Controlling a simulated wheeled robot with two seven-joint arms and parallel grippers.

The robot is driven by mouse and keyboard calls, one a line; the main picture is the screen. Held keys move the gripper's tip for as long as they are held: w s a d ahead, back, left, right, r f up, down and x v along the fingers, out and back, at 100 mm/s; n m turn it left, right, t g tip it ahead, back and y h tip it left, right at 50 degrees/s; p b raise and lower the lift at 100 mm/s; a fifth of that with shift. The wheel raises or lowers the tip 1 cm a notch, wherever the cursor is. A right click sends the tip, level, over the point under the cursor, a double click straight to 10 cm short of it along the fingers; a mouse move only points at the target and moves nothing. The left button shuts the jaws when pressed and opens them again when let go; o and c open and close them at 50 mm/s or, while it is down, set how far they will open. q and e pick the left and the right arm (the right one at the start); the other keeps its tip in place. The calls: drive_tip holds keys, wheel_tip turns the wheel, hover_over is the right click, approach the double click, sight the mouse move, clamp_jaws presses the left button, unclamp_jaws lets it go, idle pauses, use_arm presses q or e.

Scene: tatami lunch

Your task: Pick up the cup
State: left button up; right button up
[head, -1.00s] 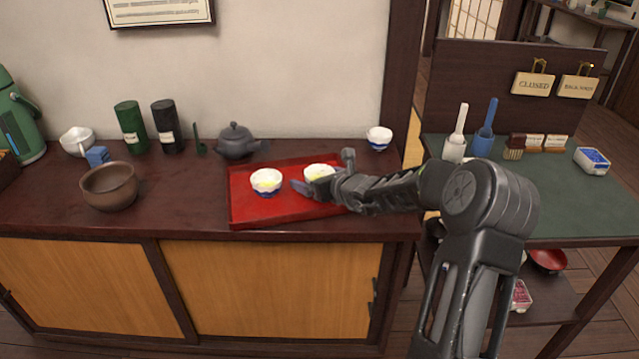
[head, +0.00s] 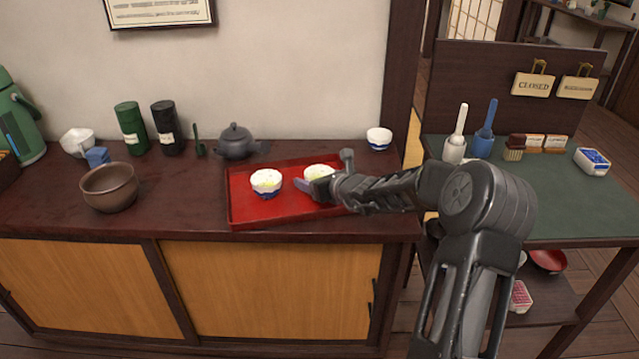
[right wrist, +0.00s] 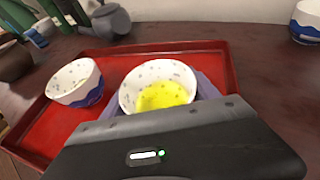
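A white cup with a blue base and yellow-green contents (head: 318,171) stands on the red tray (head: 240,215). In the right wrist view this cup (right wrist: 157,84) lies between the two purple fingers of my right gripper (right wrist: 160,100), one close on each side. Whether the fingers press on it cannot be told. In the head view my right gripper (head: 316,188) is low at the tray and hides part of the cup. A second similar cup (head: 266,182) stands to its left, clear of the fingers; it also shows in the right wrist view (right wrist: 75,82). My left gripper is not in view.
A dark teapot (head: 235,142) stands behind the tray. Another white and blue cup (head: 379,138) is at the counter's back right. A brown bowl (head: 109,187) and dark canisters (head: 166,127) are to the left. The tray's front left is bare.

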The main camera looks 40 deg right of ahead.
drive_tip(key=c, duration=1)
drive_tip(key=shift+r, duration=0.2)
drive_tip(key=shift+r+p, duration=0.9)
drive_tip(key=shift+r, duration=1.3)
drive_tip(key=shift+r+p, duration=1.2)
drive_tip(key=shift+r, duration=1.4)
